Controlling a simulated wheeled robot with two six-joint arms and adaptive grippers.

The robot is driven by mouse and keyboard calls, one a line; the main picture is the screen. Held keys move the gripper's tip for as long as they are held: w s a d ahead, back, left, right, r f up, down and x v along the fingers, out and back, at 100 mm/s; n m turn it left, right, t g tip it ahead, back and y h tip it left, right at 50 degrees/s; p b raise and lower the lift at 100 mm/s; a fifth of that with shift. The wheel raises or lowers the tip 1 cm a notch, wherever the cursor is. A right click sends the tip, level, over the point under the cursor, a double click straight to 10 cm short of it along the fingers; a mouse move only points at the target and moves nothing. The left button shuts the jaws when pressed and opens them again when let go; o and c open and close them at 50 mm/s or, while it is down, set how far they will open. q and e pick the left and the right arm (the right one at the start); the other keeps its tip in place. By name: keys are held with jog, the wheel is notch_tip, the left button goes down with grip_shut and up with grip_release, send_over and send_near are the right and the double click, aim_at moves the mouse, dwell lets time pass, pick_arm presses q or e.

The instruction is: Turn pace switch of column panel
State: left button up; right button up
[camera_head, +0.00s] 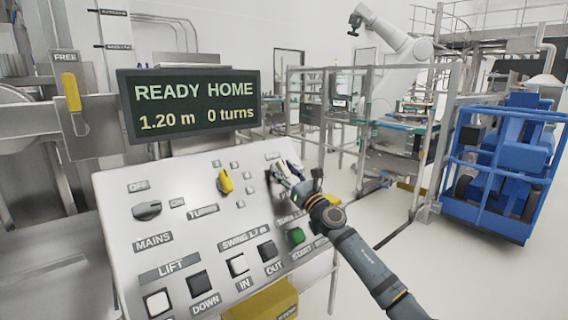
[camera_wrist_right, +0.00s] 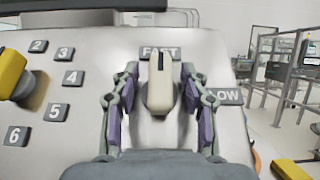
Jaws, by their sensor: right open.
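The column panel (camera_head: 120,190) is a tilted light-grey board in the head view. The pace switch (camera_wrist_right: 160,92) is a cream knob in the right wrist view. Its dark line points up at a label partly covered by the knob, apparently FAST; a label reading "LOW", its start hidden by a finger, is to the right. My right gripper (camera_wrist_right: 159,82) is open, with one finger on each side of the knob; gaps show between them. In the head view my right gripper (camera_head: 287,175) is at the panel's upper right and mostly hides the switch. My left gripper is not in view.
A yellow turns knob (camera_head: 225,182), a grey mains knob (camera_head: 147,210) and a green start button (camera_head: 296,236) are on the panel. A display (camera_head: 190,105) above reads READY HOME, 1.20 m, 0 turns. A blue caged machine (camera_head: 505,165) stands at right.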

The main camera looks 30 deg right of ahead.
grip_shut()
dwell(0.3)
